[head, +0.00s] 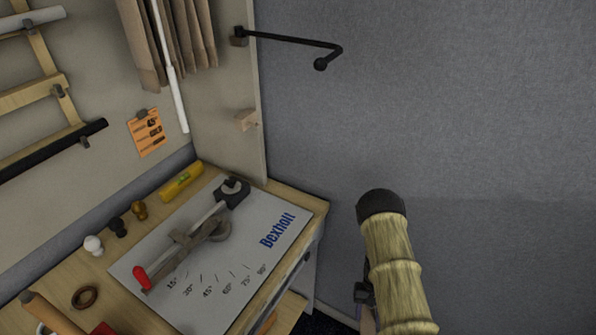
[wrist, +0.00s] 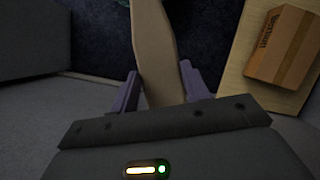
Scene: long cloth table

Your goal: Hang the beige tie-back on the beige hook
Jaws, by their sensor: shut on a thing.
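The beige tie-back (wrist: 152,45) is a smooth flat strip in the wrist view. It lies between the two purple fingers of my gripper (wrist: 160,82), which is shut on it. The strip runs away toward the top edge of that view, over dark carpet, and its far end is cut off. A beige hook (head: 247,119), a short block-like peg, sticks out from the side panel in the head view, below a black rod. The hook is empty and apart from my gripper. In the head view my arm's tan sleeve hides most of the gripper at lower right.
The black swing rod (head: 290,40) with a ball end juts out above the hook. The bench holds a white Bexholl board (head: 235,255) with a tool on it. A pleated curtain (head: 180,40) hangs upper left. A cardboard box (wrist: 284,45) sits on a wooden shelf.

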